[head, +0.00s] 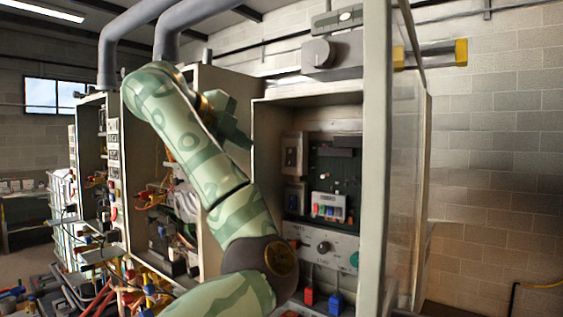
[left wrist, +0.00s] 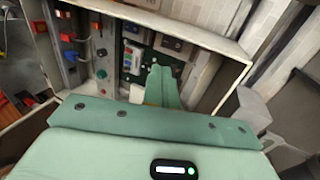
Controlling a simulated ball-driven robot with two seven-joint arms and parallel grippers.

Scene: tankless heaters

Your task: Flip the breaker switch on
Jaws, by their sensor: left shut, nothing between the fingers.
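An open heater cabinet (head: 341,98) stands at the centre right of the head view. Inside are a white module with red and blue parts (head: 329,206) and two switch-like boxes on its left, an upper one (head: 294,152) and a lower one (head: 295,196). I cannot tell which part is the breaker switch or its position. The white module also shows in the left wrist view (left wrist: 132,56). My left gripper (head: 236,122) is raised at the cabinet's upper left edge; its shut fingers (left wrist: 159,82) are empty and cover part of the panel. My right gripper is out of view.
The cabinet's door (head: 376,160) stands open along its right side. A control panel with a knob (head: 323,247) sits below the module, with red (head: 310,296) and blue (head: 335,303) plugs beneath. Other wired cabinets (head: 90,165) stand left.

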